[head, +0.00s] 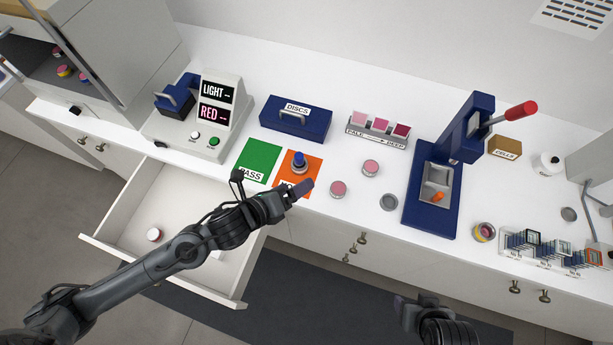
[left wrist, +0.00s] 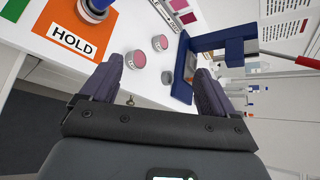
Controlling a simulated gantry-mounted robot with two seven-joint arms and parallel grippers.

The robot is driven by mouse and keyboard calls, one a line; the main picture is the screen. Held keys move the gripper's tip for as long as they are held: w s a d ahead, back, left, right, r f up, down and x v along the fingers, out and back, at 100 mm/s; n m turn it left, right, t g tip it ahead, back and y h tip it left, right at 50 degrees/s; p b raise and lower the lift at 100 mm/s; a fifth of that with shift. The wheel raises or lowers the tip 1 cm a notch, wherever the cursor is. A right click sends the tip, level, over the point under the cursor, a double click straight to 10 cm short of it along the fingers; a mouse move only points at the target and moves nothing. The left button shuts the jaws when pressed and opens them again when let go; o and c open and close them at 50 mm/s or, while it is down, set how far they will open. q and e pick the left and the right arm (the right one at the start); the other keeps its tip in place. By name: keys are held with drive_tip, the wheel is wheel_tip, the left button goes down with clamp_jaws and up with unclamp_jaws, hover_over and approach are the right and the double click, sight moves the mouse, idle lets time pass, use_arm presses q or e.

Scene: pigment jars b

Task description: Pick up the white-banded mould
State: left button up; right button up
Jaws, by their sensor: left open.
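I cannot tell for sure which piece is the white-banded mould; no white band reads clearly. Two small round pieces with pink tops and pale sides, a nearer one (head: 338,189) and a farther one (head: 370,167), stand on the counter. They also show in the left wrist view, nearer (left wrist: 137,60) and farther (left wrist: 159,43). Small grey round cups stand at the press (head: 388,202) and farther right (head: 569,214). My left gripper (head: 272,187) is open and empty, left of the pink pieces, over the counter's front edge. My right gripper (head: 415,304) is at the bottom edge, partly cut off.
A blue-knobbed piece (head: 299,161) stands on the orange HOLD card (head: 313,167), beside the green PASS card (head: 258,158). The blue press (head: 430,218) stands right of the pink pieces. An open drawer (head: 190,283) holds a small round piece (head: 154,235). A multicoloured round piece (head: 484,232) stands right.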

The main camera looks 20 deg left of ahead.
use_arm(q)
drive_tip(key=w+a+f+m+h+b, duration=0.1)
drive_tip(key=w+a+f+m+b, duration=0.25)
drive_tip(key=f+m+b, duration=0.45)
drive_tip(key=m+b, duration=0.3)
drive_tip(key=b, duration=0.2)
approach(296, 165)
drive_tip(key=shift+d+f, duration=0.2)
drive_tip(key=shift+d, duration=0.4)
drive_tip(key=shift+w+a+f+b, duration=0.1)
drive_tip(key=shift+w+a+b, duration=0.15)
drive_tip(key=shift+b, duration=0.1)
drive_tip(key=shift+w+f, duration=0.1)
drive_tip(key=shift+w, duration=0.25)
drive_tip(key=x, duration=0.4)
drive_tip(key=shift+w+d, duration=0.2)
drive_tip(key=shift+w, duration=0.05)
drive_tip(key=shift+x, duration=2.75)
drive_tip(key=shift+a+f, duration=0.15)
use_arm(e)
wheel_tip(296, 165, down, 17)
drive_tip(key=shift+r, duration=0.2)
drive_tip(key=shift+d, duration=0.1)
